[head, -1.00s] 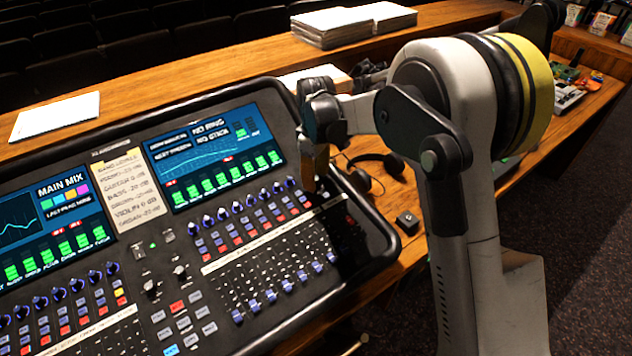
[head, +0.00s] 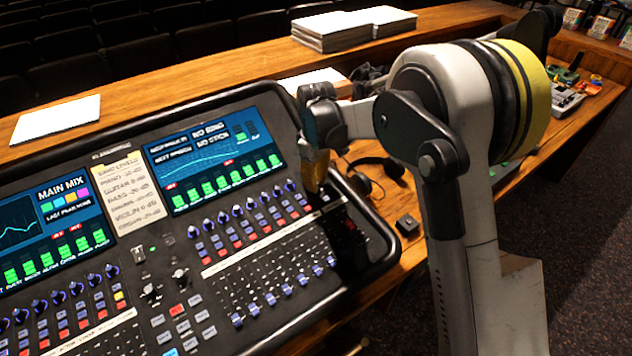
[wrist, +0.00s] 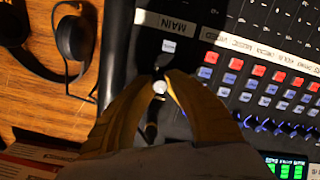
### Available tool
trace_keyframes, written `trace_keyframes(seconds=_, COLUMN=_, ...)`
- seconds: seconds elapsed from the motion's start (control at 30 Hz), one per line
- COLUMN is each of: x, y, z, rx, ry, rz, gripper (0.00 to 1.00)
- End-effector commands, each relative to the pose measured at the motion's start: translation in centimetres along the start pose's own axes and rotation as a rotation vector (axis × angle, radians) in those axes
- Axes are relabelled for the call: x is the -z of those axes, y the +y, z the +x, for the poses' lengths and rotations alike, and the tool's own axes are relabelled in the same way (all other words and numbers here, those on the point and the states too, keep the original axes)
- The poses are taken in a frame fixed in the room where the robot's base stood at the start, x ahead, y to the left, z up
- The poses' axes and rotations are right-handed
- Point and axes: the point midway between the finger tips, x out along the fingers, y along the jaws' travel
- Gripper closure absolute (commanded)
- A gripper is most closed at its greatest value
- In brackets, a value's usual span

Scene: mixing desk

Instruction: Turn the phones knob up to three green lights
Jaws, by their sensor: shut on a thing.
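In the wrist view my gripper (wrist: 160,84) has its two yellow fingers closed around a small round knob (wrist: 159,87) with a pale top, on the mixing desk's dark end panel. I cannot read a label that names this knob as the phones knob. A white strip marked MAIN (wrist: 166,23) and a small pale button (wrist: 168,46) are beside it. In the head view my gripper (head: 318,187) points down at the right end of the mixing desk (head: 366,262); the knob is hidden there. I see no lit green lights by the knob.
Headphones (wrist: 74,38) lie on the wood beside the desk. Rows of buttons (wrist: 255,85) and faders lie to the right in the wrist view. Paper stacks (head: 345,32) lie behind.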

Motion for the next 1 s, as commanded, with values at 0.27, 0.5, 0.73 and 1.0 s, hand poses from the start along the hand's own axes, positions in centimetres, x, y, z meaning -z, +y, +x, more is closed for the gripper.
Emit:
trace_keyframes(seconds=0.27, x=-0.08, y=0.04, z=-0.05, rx=0.017, ry=0.007, rz=0.182, gripper=1.00)
trace_keyframes(seconds=0.5, x=-0.11, y=0.04, z=-0.05, rx=0.038, ry=0.016, rz=0.406, gripper=1.00)
trace_keyframes(seconds=0.73, x=-0.11, y=0.01, z=-0.03, rx=0.057, ry=0.024, rz=0.616, gripper=1.00)
trace_keyframes(seconds=1.0, x=-0.11, y=-0.04, z=0.00, rx=0.076, ry=0.033, rz=0.814, gripper=1.00)
